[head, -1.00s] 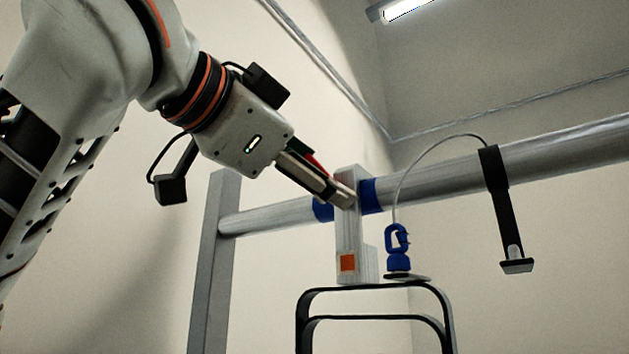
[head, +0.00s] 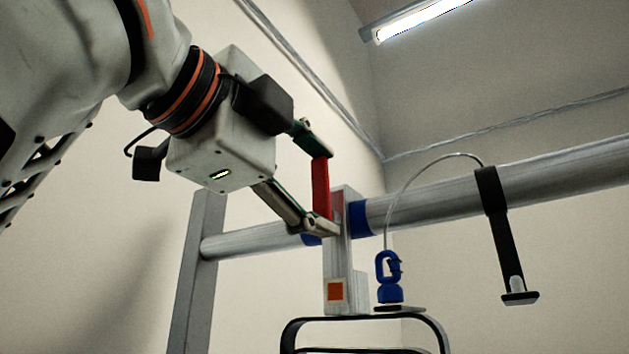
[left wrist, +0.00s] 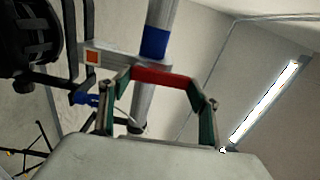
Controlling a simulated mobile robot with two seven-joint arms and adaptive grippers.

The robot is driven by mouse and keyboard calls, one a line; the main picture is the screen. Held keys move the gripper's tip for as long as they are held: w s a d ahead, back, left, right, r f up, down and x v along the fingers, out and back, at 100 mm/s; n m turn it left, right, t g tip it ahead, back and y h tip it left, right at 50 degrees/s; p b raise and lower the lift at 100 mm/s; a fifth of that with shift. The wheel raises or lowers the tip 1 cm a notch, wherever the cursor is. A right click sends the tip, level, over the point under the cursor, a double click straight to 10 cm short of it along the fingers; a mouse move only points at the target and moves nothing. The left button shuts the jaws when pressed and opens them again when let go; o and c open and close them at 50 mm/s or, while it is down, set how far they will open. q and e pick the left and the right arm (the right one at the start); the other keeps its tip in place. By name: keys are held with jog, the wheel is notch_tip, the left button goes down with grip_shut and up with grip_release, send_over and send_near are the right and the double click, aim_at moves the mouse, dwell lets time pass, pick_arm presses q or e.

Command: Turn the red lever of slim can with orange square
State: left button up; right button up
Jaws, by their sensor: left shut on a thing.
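The slim can (head: 338,268) is a narrow grey upright body on the horizontal pipe, with an orange square (head: 335,291) near its bottom. In the left wrist view the orange square (left wrist: 92,57) shows at upper left. The red lever (head: 321,187) stands roughly upright beside the can's top. My left gripper (head: 324,190) is shut on the red lever, one finger at its upper end and one at its lower end. In the left wrist view the lever (left wrist: 163,77) spans between the fingers of the gripper (left wrist: 160,92). My right gripper is not in view.
The grey pipe (head: 440,204) has blue bands (head: 360,219) and joins a grey post (head: 190,275) at left. A blue hook (head: 388,275) with a thin cable stands right of the can. A black strap (head: 501,235) hangs from the pipe. Black looped bars (head: 365,319) lie below.

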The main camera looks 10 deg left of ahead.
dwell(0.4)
pick_arm(q)
jog(key=o, duration=1.6)
jog(key=shift+d, duration=0.1)
jog(key=v, duration=1.2)
jog(key=shift+r, duration=0.1)
